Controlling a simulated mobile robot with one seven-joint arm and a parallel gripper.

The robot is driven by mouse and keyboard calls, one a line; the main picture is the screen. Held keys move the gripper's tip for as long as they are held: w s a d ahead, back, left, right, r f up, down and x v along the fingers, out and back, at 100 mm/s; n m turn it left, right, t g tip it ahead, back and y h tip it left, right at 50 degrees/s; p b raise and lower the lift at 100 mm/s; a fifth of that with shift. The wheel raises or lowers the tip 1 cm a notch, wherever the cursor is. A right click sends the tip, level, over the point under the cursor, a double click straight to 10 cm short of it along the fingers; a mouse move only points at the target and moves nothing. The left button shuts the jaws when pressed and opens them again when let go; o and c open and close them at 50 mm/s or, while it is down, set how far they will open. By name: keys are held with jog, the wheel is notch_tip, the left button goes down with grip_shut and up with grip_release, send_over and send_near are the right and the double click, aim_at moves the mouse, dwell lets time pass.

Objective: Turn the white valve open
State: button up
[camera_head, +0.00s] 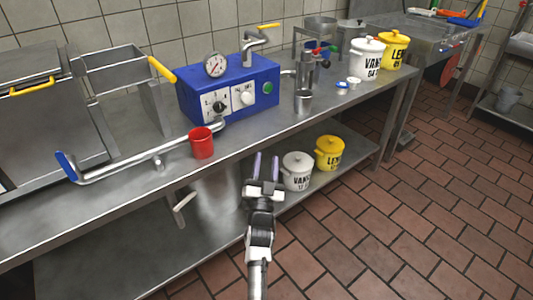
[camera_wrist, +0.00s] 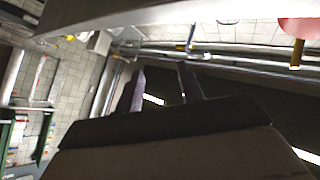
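I cannot tell for sure which part is the white valve. A white round knob (camera_head: 246,99) sits on the front of the blue machine (camera_head: 262,76) on the counter. A whitish lever handle (camera_head: 181,208) sticks out below the counter's front edge, beside a metal cylinder. My gripper (camera_head: 267,156) is in front of the counter edge, right of the lever and nearer than the blue machine. Its two fingers are apart with nothing between them. They also show apart in the wrist view (camera_wrist: 162,72), where I cannot make out a white valve.
White (camera_head: 297,172) and yellow (camera_head: 329,153) pots stand on the lower shelf. The tiled floor (camera_head: 420,200) at right is clear.

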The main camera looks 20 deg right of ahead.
jog(key=shift+s+a+r+n+t, duration=0.15)
jog(key=shift+r+n+t, duration=0.8)
jog(key=shift+r, duration=0.25)
jog(key=shift+s+a+r+n+t, duration=0.1)
jog(key=shift+r+n+t, duration=0.75)
jog(key=shift+r+n, duration=0.3)
